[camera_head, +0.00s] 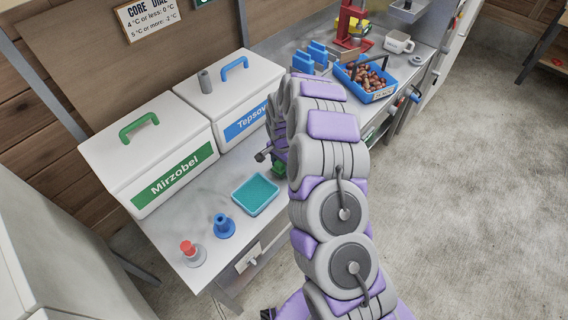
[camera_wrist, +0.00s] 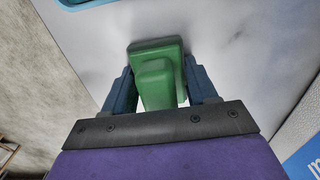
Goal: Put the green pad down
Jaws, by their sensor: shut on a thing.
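The green pad (camera_wrist: 158,70) shows in the wrist view as a green block with a narrower raised part. My gripper (camera_wrist: 160,85) is shut on it, with a dark blue finger on each side. In the head view a small part of the green pad (camera_head: 278,168) shows beside my arm, over the front part of the metal counter (camera_head: 190,225). My arm hides most of the gripper there. I cannot tell whether the pad touches the counter.
A teal tray (camera_head: 255,194), a blue stamp-like piece (camera_head: 222,226) and a red-topped one (camera_head: 190,252) stand left of the gripper. White boxes marked Mirzobel (camera_head: 160,150) and Tepsov (camera_head: 230,90) stand behind. A blue crate of chestnuts (camera_head: 365,78) is farther back.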

